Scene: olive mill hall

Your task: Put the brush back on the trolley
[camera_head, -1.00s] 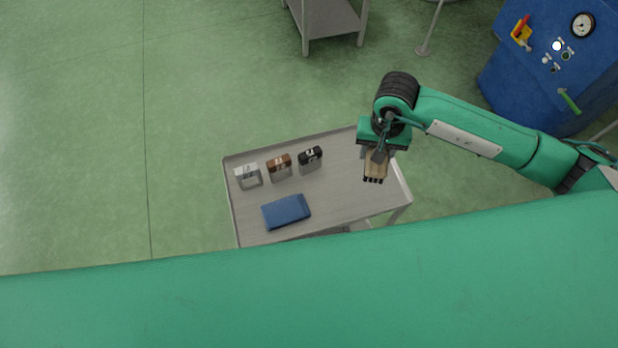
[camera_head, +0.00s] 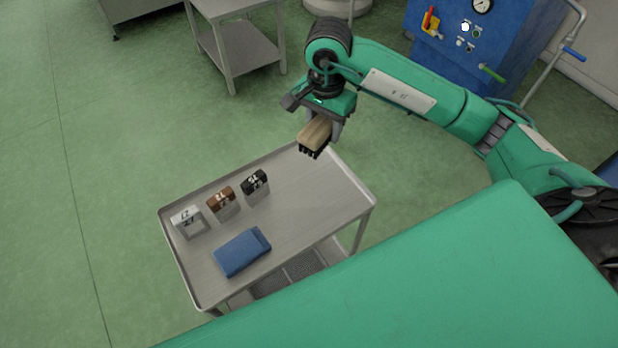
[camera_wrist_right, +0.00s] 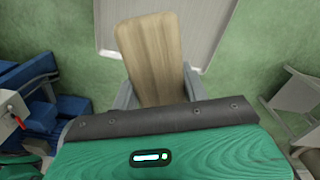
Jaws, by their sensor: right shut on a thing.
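The brush (camera_head: 316,134) has a pale wooden back and dark bristles that point down. My right gripper (camera_head: 322,124) is shut on it and holds it at the far right corner of the trolley (camera_head: 300,205). Its height above the trolley top is hard to tell. In the right wrist view the brush's wooden back (camera_wrist_right: 152,58) sits between the fingers of the right gripper (camera_wrist_right: 158,92), with the trolley's edge (camera_wrist_right: 205,30) beyond it. My left gripper is not in view.
The trolley's right part is bare. Behind are a grey table (camera_head: 240,45) and a blue machine (camera_head: 470,50).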

